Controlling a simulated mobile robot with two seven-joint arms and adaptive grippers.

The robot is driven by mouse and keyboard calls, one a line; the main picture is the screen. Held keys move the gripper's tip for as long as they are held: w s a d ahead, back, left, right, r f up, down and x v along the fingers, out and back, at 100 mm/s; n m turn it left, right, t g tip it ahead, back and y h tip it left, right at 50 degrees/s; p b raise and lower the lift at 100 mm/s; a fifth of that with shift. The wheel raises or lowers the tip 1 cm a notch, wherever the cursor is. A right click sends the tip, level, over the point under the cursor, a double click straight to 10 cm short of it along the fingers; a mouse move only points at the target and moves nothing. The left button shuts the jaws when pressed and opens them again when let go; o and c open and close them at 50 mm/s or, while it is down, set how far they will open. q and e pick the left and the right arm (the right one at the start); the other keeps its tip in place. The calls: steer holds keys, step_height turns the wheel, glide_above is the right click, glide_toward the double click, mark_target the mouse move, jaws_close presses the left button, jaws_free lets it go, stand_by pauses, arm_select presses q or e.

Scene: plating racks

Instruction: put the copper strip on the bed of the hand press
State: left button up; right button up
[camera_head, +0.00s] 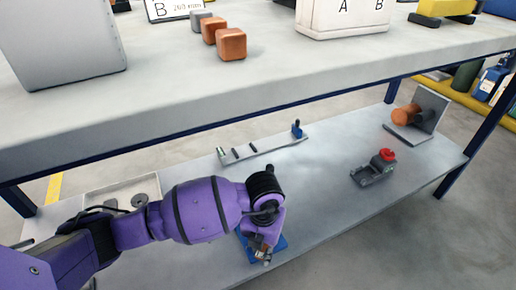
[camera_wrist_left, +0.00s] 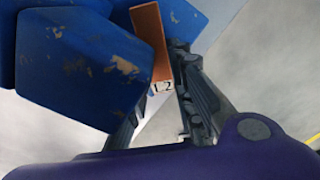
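A flat copper strip (camera_wrist_left: 152,38) shows in the left wrist view, with a small white label reading 1.2 at its near end. One finger of my left gripper (camera_wrist_left: 165,85) lies along the strip's right side. The other finger is partly hidden behind a worn blue body, so I cannot tell whether the fingers grip the strip. The blue body (camera_wrist_left: 75,65), chipped and very close, fills the wrist view's left; it may be the hand press. In the head view my left gripper (camera_head: 262,245) points down over a blue base (camera_head: 277,242) on the lower shelf, mostly hidden by my arm.
A pale tray (camera_head: 150,185) lies left on the lower shelf. A long rail fixture (camera_head: 262,146), a dark device with a red knob (camera_head: 374,170) and an angled plate with a copper cylinder (camera_head: 420,120) stand farther back.

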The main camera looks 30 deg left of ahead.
mark_target(263, 250)
arm_select(q)
steer(key=o, duration=0.4)
steer(key=shift+w+r, duration=0.1)
steer(key=shift+r, duration=0.05)
step_height(263, 250, up, 12)
steer(key=p, duration=0.4)
steer(key=shift+r+p, duration=0.15)
steer(key=shift+p, duration=0.25)
arm_select(e)
steer(key=shift+m, duration=0.4)
steer(key=v, duration=0.4)
steer(key=shift+w+a+r, duration=0.15)
steer(key=shift+a+r, duration=0.1)
steer(key=shift+a, duration=0.05)
